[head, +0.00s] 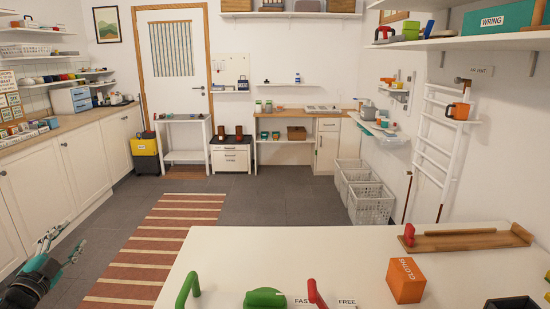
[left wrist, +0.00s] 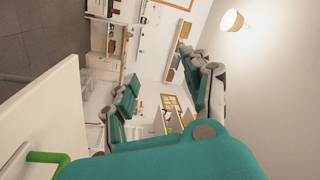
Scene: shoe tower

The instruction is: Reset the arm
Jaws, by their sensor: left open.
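My left gripper (head: 62,247) is at the lower left of the head view, teal and dark, with its fingers pointing up and to the right. It is open and empty, over the floor to the left of the white table (head: 215,247) and apart from it. In the left wrist view its teal fingers (left wrist: 160,100) stand apart with nothing between them, and that view is turned on its side. My right gripper is not in view.
The table holds a green handle (head: 188,290), a green object (head: 265,298), a red handle (head: 316,294), an orange box (head: 405,281) and a wooden tray (head: 465,240). White cabinets (head: 75,170) line the left wall. Floor with a striped rug (head: 160,240) is clear between.

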